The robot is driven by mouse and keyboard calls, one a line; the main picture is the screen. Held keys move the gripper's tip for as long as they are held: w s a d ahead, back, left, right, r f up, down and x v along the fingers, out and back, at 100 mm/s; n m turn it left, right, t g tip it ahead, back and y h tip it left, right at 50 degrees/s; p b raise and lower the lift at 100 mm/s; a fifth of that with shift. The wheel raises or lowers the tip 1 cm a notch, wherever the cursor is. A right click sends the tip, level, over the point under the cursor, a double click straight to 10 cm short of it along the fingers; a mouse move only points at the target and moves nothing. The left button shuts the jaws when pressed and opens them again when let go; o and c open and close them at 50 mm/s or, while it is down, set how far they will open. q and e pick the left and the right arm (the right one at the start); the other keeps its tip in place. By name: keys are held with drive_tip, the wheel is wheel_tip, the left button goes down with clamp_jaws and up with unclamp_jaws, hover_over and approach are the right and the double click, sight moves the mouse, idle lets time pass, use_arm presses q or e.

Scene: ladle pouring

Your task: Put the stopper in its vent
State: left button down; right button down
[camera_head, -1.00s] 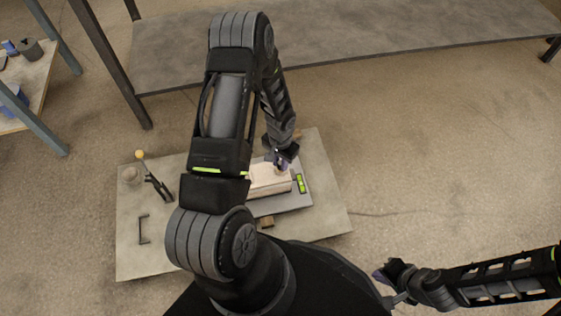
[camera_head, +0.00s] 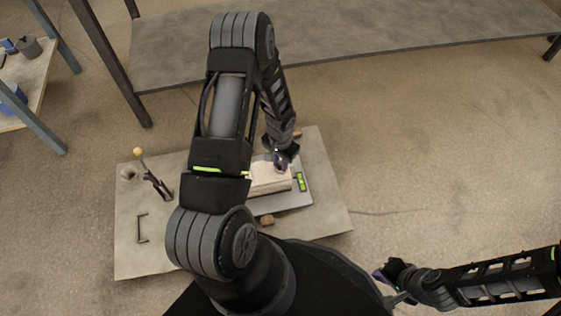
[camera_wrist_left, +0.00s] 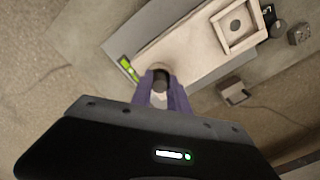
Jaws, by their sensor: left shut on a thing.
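A pale, box-like mould (camera_head: 268,178) lies on a grey plate on the low table, partly hidden by my left arm. In the left wrist view, the mould (camera_wrist_left: 190,45) has a square raised frame (camera_wrist_left: 238,27) around a dark round hole. My left gripper (camera_head: 281,163) is over the mould's right end. Its purple fingers (camera_wrist_left: 162,92) are shut on a dark, short cylinder, seemingly the stopper (camera_wrist_left: 161,78), at the mould's near end. I cannot tell whether the stopper is in the vent, which is hidden. My right gripper (camera_head: 383,276) is away from the table; its jaws are unclear.
A yellow-knobbed lever (camera_head: 150,175), a dark handle (camera_head: 143,228) and a small brown block (camera_head: 266,220) are on the table (camera_head: 185,262). A side bench (camera_head: 30,75) stands at the far left.

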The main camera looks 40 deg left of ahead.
use_arm(q)
drive_tip(key=c, duration=1.2)
unclamp_jaws()
drive_tip(key=shift+f, duration=0.1)
drive_tip(key=shift+d, duration=0.1)
drive_tip(key=shift+s, duration=0.1)
drive_tip(key=r+p, duration=0.2)
drive_tip(key=r, duration=0.6)
drive_tip(key=shift+a+p, duration=0.2)
drive_tip(key=shift+p, duration=0.2)
